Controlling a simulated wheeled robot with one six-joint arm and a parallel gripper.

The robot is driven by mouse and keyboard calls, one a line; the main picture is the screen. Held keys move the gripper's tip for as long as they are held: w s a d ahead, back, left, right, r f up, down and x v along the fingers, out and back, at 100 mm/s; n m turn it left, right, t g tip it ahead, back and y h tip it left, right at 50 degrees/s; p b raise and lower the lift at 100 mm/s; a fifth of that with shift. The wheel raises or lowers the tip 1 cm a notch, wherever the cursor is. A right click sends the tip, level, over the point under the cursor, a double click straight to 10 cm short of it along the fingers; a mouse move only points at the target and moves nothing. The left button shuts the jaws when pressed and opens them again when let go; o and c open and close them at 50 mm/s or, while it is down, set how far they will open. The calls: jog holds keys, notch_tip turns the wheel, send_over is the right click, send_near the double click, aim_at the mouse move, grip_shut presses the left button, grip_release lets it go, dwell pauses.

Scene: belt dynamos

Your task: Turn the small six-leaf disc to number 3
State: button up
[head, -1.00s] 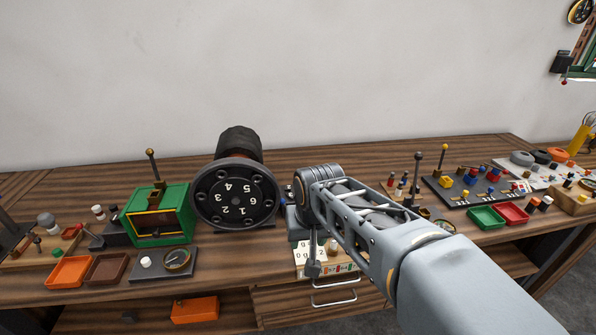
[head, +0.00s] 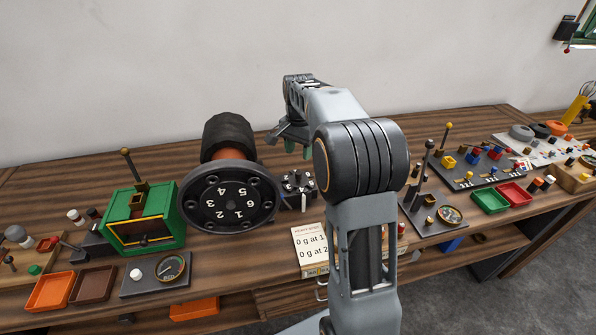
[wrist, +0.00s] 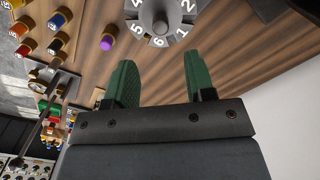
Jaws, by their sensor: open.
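The small six-leaf disc (head: 297,183) stands on the bench just right of the big black numbered wheel. In the wrist view its grey leaves (wrist: 162,38) show at the top edge, with 4, 5, 6, 1 and 2 readable around a pale round hub. Its far part is cut off by the frame, and I cannot tell which number is selected. My gripper (head: 296,149) is above and behind the disc in the head view. In the wrist view the gripper's two green fingers (wrist: 158,72) are apart, with nothing between them, and the disc is beyond their tips.
The black wheel (head: 229,197), numbered 1 to 6, and a green box (head: 142,218) stand left of the disc. A paper card (head: 309,248) lies in front of it. Levers and a gauge (head: 449,215) stand right of my arm. Bare wood shows behind the disc.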

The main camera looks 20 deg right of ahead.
aim_at(298, 172)
notch_tip(298, 172, down, 9)
jog(key=shift+r, duration=0.15)
dwell(0.4)
grip_shut()
dwell(0.3)
